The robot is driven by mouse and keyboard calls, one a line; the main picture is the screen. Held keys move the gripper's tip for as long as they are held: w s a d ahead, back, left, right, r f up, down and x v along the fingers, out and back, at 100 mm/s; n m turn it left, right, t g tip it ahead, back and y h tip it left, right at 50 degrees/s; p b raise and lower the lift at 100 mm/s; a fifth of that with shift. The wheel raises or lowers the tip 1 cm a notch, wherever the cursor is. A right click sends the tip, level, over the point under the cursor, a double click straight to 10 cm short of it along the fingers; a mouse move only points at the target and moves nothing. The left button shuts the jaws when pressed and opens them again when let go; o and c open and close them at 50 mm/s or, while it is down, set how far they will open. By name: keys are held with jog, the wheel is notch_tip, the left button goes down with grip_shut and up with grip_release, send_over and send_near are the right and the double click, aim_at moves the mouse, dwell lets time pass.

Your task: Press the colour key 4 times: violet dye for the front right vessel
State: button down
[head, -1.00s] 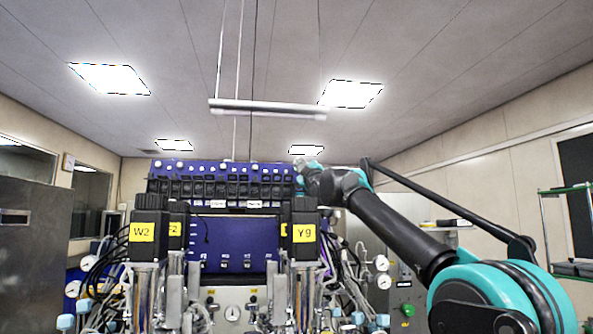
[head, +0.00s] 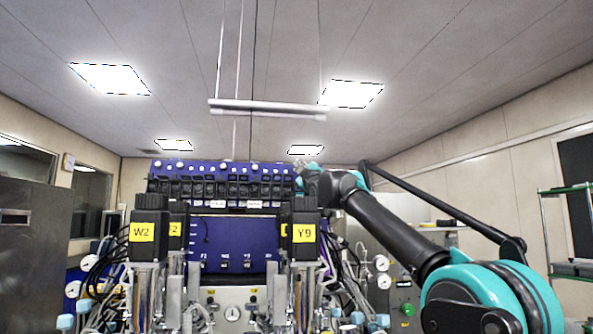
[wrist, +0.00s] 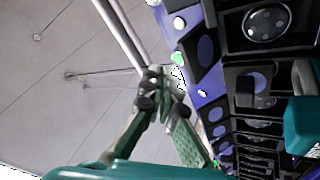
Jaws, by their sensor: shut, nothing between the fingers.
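The twin bioreactor stands ahead in the head view, with a row of dark pump modules under a purple top panel (head: 200,168). The front right vessel, under a black motor head labelled Y9 (head: 304,233), is partly hidden by tubing. My gripper (head: 308,167) is at the right end of the top panel. In the wrist view my gripper (wrist: 163,88) is shut and empty, beside the purple panel face (wrist: 205,72) with its white knobs and a lit green spot (wrist: 179,58). I cannot tell which control is the colour key or whether the fingertips touch anything.
A second motor head labelled W2 (head: 141,232) stands front left, with others behind. A blue-purple plate (head: 235,240) sits between them. Cables and gauges crowd both sides. A green-framed shelf (head: 570,235) is far right. A hanging tube lamp (head: 267,108) is above.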

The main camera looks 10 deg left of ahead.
jog(key=shift+w+f, duration=0.1)
jog(key=shift+w, duration=0.15)
jog(key=shift+w+a+f, duration=0.1)
jog(key=shift+w+a, duration=0.05)
jog(key=shift+w, duration=0.15)
jog(key=shift+w+a+f, duration=0.1)
jog(key=shift+w, duration=0.45)
jog(key=shift+s, duration=0.15)
jog(key=shift+s+d+r, duration=0.15)
jog(key=shift+s, duration=0.35)
jog(key=shift+s+d+r, duration=0.15)
jog(key=shift+s, duration=0.35)
jog(key=shift+s+d+r, duration=0.15)
jog(key=shift+s, duration=0.35)
jog(key=shift+w, duration=0.1)
jog(key=shift+w+a+f, duration=0.15)
jog(key=shift+w, duration=0.2)
jog(key=shift+w+a, duration=0.1)
jog(key=shift+w, duration=0.2)
